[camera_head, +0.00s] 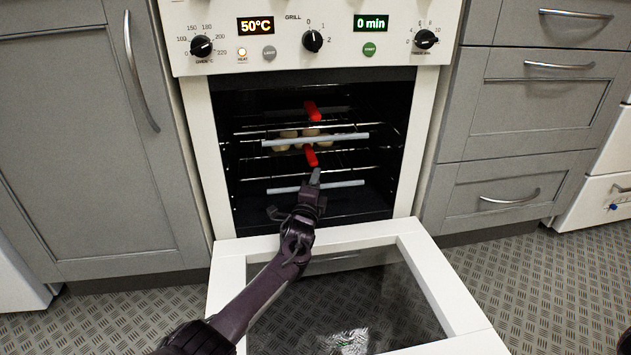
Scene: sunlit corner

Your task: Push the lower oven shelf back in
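The oven (204,160) stands open in front of me. The lower shelf shows as wire rails with a pale front bar (345,184) inside the cavity. My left gripper (314,180) reaches in over the open door, its tip at the middle of this bar and overlapping it in the picture. I cannot tell whether it touches the bar, or how far its fingers are apart. A red piece (311,156) shows just above the tip. The upper shelf has a similar bar (350,136), with a red piece (313,111) above it. My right gripper is out of view.
Several pale, roundish items (288,136) sit at the upper shelf, partly behind its bar. The lowered oven door (455,285) with its dark glass lies below my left arm. Grey cabinets (90,140) flank the oven. The control panel (335,45) reads 50°C and 0 min.

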